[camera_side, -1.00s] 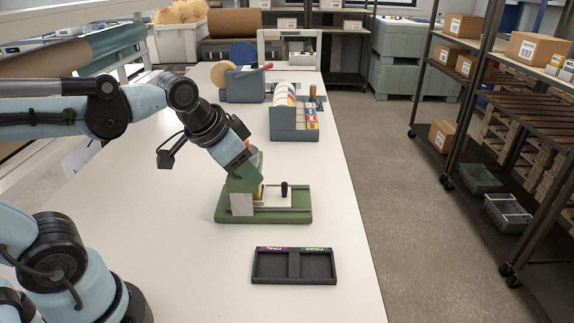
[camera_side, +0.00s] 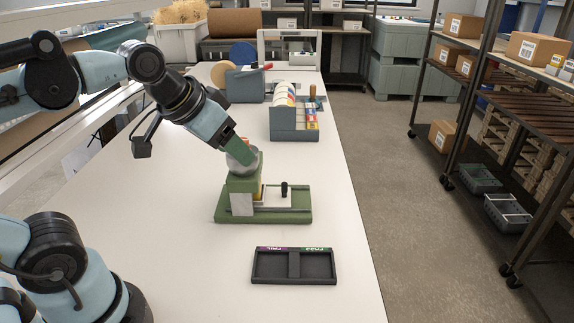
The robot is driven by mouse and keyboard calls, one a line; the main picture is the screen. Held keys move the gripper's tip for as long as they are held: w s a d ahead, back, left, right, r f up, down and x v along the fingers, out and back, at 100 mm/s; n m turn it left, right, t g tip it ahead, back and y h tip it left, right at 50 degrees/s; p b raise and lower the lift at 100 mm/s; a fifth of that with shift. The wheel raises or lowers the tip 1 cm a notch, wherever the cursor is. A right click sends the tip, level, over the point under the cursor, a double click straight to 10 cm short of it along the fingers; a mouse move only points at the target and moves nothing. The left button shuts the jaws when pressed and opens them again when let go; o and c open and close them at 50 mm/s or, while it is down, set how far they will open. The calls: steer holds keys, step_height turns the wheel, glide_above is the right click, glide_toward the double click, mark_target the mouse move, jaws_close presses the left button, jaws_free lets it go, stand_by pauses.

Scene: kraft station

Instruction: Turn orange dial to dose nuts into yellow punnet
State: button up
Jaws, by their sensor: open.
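A black two-compartment tray (camera_side: 294,280) lies empty in front of the dispenser. A black knob (camera_side: 284,188) stands on the dispenser's right side. A grey rack of coloured items (camera_side: 294,134) stands behind. The table's right edge is close by.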

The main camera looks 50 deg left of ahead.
steer(key=w+a+f+n+g+y, duration=0.25)
steer(key=w+n+y, duration=0.3)
steer(key=y, duration=0.45)
steer(key=s+d+r+n+t+y, duration=0.2)
steer(key=d+n+y, duration=0.45)
steer(key=n, duration=0.25)
step_height(320, 180, down, 4)
steer(key=f, duration=0.1)
steer(key=shift+g, duration=0.35)
steer(key=x, duration=1.2)
steer(key=shift+w+a+r, duration=0.2)
steer(key=shift+a+r, duration=0.15)
steer(key=shift+a, duration=0.05)
steer(key=shift+c, duration=0.2)
steer(key=c, duration=0.9)
steer(key=shift+m+t+h, duration=0.8)
steer(key=shift+m+t, duration=0.4)
steer(key=shift+t, duration=0.3)
steer(key=shift+m+t+h, duration=0.75)
steer(key=shift+m+t, duration=0.4)
steer(key=shift+t, duration=0.35)
